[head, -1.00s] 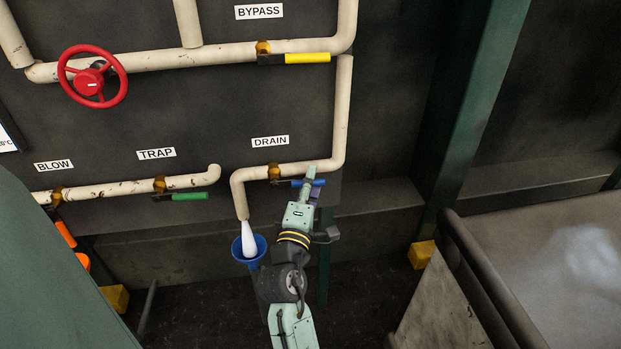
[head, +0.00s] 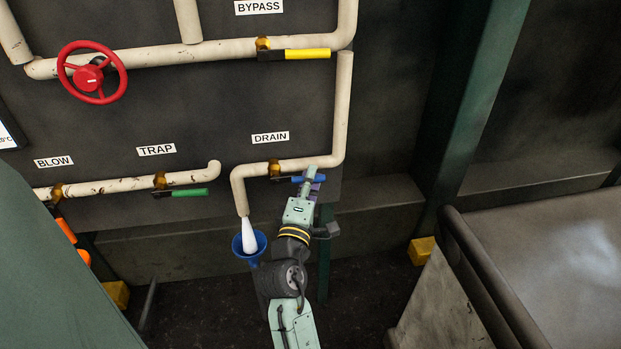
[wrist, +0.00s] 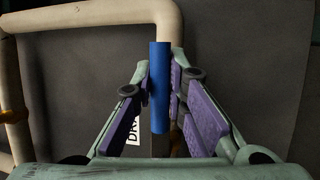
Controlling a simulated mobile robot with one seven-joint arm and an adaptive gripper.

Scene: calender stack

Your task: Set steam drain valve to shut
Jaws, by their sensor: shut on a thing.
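The steam drain valve (head: 274,168) is a brass body on the cream pipe under the DRAIN label (head: 270,138). Its lever has a blue handle (head: 320,178) that points right, along the pipe's horizontal run. My gripper (head: 309,175) is at this handle and is shut on it. In the wrist view, the blue handle (wrist: 159,88) stands upright between the two purple-padded fingers of my gripper (wrist: 162,78). White steam or water (head: 249,236) comes from the pipe's open end into a blue funnel (head: 238,246).
A yellow-handled BYPASS valve (head: 306,54) and a red handwheel (head: 92,73) are above. A green-handled TRAP valve (head: 189,192) and an orange BLOW handle (head: 66,230) are to the left. A large grey block with a dark rail (head: 487,274) stands at the right.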

